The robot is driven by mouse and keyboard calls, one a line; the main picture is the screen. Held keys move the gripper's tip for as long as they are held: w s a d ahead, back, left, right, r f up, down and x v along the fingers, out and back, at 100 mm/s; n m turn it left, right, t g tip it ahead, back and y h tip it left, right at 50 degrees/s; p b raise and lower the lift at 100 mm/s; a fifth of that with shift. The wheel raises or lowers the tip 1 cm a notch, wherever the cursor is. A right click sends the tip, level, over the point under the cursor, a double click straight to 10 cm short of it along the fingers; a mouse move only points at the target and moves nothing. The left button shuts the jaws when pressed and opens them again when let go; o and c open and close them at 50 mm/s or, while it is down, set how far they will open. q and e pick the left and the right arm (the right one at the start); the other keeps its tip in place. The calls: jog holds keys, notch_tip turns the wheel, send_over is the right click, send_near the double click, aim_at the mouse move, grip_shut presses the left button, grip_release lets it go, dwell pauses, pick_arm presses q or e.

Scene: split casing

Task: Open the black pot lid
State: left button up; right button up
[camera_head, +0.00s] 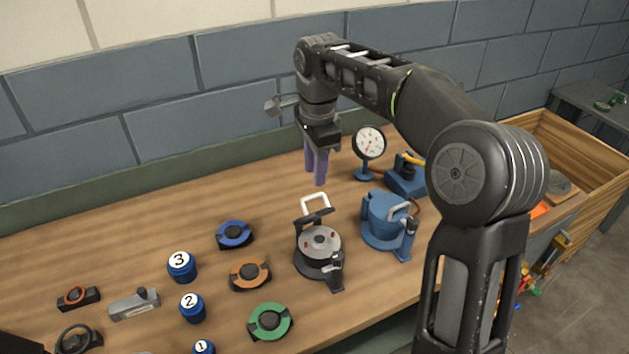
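The black pot (312,268) stands on the wooden table near the middle of the view. I cannot tell how the lid sits. My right gripper (317,178) points down behind the pot, near the back of the table, apart from the handle. Its two purple fingers look close together, and the gap between them is unclear. It holds nothing that I can see. My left gripper is not in view.
A blue pot (381,222) stands right of the black pot, with a gauge (369,143) and a blue device (404,179) behind. Blue (234,235), orange (250,274) and green (270,322) round parts and numbered knobs (181,267) lie left. The table's back left is clear.

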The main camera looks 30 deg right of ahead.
jog(key=r+p, duration=0.1)
jog(key=r, duration=0.1)
jog(key=r+p, duration=0.1)
jog(key=shift+s+r, duration=0.35)
jog(key=shift+s, duration=0.05)
jog(key=shift+c, duration=0.5)
